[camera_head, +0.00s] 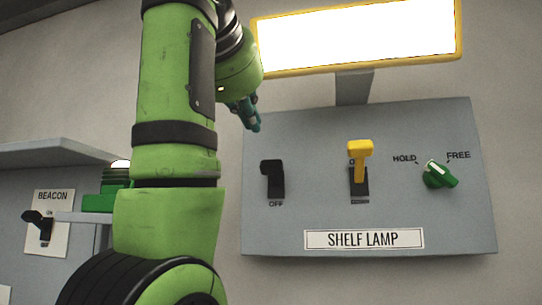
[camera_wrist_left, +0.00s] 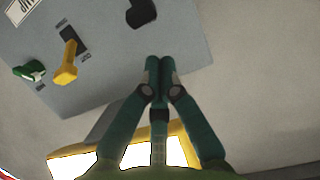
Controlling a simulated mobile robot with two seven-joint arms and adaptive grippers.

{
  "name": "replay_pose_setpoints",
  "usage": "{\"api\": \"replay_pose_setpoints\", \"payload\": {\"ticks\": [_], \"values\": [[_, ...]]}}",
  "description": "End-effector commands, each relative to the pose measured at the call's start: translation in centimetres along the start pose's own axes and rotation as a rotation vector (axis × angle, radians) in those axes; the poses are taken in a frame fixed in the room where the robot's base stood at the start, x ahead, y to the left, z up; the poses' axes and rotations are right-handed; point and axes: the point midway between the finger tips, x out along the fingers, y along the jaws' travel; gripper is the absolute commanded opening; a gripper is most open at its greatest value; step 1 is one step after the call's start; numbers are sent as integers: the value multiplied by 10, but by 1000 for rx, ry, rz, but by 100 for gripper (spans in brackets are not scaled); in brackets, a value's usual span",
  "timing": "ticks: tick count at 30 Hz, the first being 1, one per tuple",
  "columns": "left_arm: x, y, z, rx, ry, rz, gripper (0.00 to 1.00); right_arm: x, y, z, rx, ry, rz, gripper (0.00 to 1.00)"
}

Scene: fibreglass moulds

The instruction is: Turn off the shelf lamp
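The shelf lamp (camera_head: 358,38) is a bright white panel in a yellow frame above a grey switch panel (camera_head: 300,130); it is lit. A plate (camera_head: 364,239) reads SHELF LAMP. Above it is a yellow lever (camera_head: 360,150) on a black base, raised. A black lever (camera_head: 272,178) is to its left with OFF below. A green knob (camera_head: 440,176) sits right, between HOLD and FREE. My left gripper (camera_head: 256,127) is by the panel's upper left corner, below the lamp. In the left wrist view its fingertips (camera_wrist_left: 159,62) are together and empty, apart from the black lever (camera_wrist_left: 140,12).
A second panel at the left has a BEACON plate (camera_head: 53,198) with a black switch (camera_head: 38,222). A green beacon base (camera_head: 105,196) stands on a small ledge, partly behind my left arm. The wall right of the switch panel is clear.

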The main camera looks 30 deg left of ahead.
Motion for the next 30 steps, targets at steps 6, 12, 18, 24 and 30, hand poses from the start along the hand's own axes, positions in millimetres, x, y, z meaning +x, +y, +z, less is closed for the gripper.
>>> {"api": "replay_pose_setpoints", "payload": {"ticks": [6,12,18,24,30], "values": [[1,0,0,0,0,0,0,-1,0,19,-2,-30,0,40],[13,0,-1,0,-1,0,0,-5,3,22,-4,-36,3,40],[48,0,-2,0,-2,0,0,-16,4,9,-5,-16,5,40],[82,0,-2,-1,-2,0,0,-28,5,2,-4,-5,6,40],[99,0,-1,-1,0,0,0,-33,5,2,-4,-7,6,40]]}}
